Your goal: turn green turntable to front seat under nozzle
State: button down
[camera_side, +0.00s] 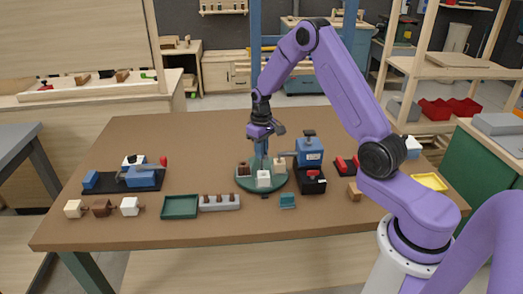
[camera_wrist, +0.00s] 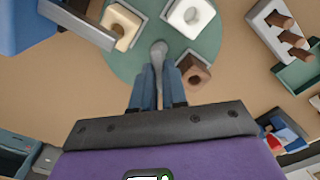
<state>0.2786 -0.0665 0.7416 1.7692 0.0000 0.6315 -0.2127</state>
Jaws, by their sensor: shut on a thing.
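The round green turntable (camera_side: 251,187) lies on the brown table and shows in the wrist view (camera_wrist: 150,64). It carries a cream block (camera_side: 280,168), a white block (camera_side: 263,179) and a brown block (camera_side: 243,170), each with a round hole in the wrist view. My gripper (camera_wrist: 158,83) is shut on a grey upright handle (camera_wrist: 158,52) of the turntable. The blue machine (camera_side: 309,152) stands at the turntable's right, and its grey nozzle arm (camera_side: 288,154) reaches toward the cream block. I cannot tell if the nozzle is exactly above it.
A grey rack (camera_side: 222,204) with brown pegs and a green tray (camera_side: 180,207) lie left of the turntable. Several loose blocks (camera_side: 102,208) and a blue device on a black base (camera_side: 118,182) are further left. A small teal block (camera_side: 287,201) sits in front.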

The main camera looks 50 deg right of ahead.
jog(key=shift+r, duration=0.1)
jog(key=c, duration=1.2)
grip_release()
jog(key=shift+o, duration=0.2)
notch_tip(320, 180, up, 17)
jog(key=shift+r, duration=0.2)
